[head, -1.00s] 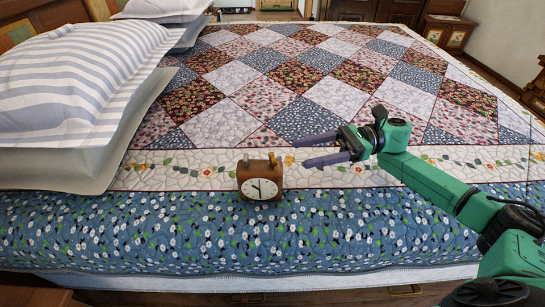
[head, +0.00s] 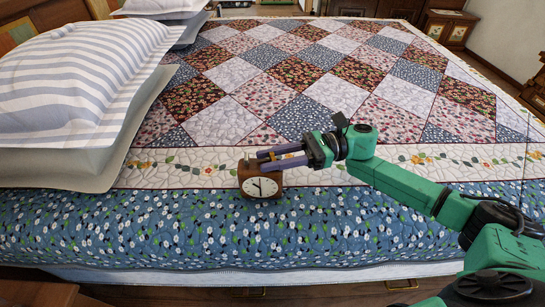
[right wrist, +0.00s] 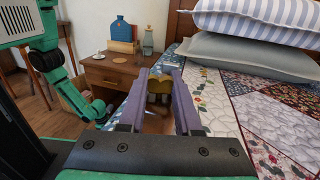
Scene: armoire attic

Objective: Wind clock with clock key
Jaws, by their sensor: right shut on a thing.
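The clock (head: 261,187), a small brown wooden case with a round white face, stands upright near the front edge of the bed. My right gripper (head: 262,160) reaches in from the right at the height of the clock's top.
The bed's patchwork quilt (head: 330,95) is wide and mostly bare around the clock. Striped and grey pillows (head: 80,80) lie on the left.

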